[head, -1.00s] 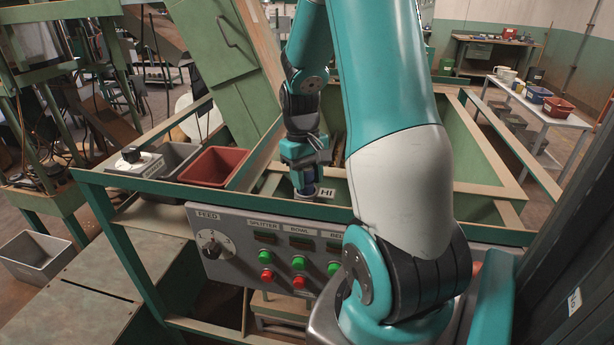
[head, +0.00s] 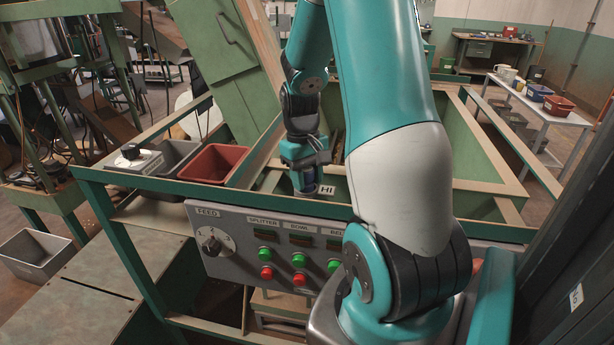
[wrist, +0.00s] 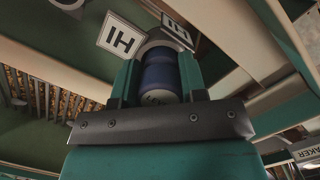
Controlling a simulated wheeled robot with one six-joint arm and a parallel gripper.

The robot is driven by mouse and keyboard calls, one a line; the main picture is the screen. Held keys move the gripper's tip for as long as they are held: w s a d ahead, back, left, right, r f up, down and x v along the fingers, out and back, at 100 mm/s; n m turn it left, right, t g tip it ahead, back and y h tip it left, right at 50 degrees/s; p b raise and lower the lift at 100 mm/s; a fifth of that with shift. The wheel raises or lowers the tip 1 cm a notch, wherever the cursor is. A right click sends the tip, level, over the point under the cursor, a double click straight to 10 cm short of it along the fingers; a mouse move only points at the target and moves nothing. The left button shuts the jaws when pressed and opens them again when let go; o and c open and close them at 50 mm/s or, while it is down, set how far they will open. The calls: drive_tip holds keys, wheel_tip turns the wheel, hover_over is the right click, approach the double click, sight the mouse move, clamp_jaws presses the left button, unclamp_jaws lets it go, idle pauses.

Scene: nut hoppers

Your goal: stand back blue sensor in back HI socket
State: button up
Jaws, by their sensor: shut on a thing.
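The blue sensor (wrist: 160,80) is a dark blue cylinder held between the two fingers of my gripper (wrist: 158,85) in the wrist view. My gripper is shut on it. In the head view my gripper (head: 304,178) points down behind the frame's front rail, with the sensor mostly hidden below it. A white HI label (head: 326,190) is just right of the gripper; it also shows in the wrist view (wrist: 121,40). A round pale rim (wrist: 158,47) shows at the sensor's far end beside the label. I cannot tell whether the sensor is seated there.
A green rail (head: 240,198) runs in front of the gripper, above a grey control panel (head: 270,248) with buttons and a FEED knob. A red bin (head: 216,164) and a grey bin (head: 178,155) stand to the left. Green hopper walls (head: 475,150) rise to the right.

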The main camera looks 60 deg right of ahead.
drive_tip(key=shift+f, duration=0.15)
drive_tip(key=o, duration=0.7)
drive_tip(key=r+p, duration=0.3)
drive_tip(key=w+r+p, duration=0.1)
drive_tip(key=r+p, duration=0.2)
drive_tip(key=r, duration=0.1)
drive_tip(key=r+p, duration=0.4)
drive_tip(key=shift+w+d, duration=0.25)
drive_tip(key=shift+d, duration=0.05)
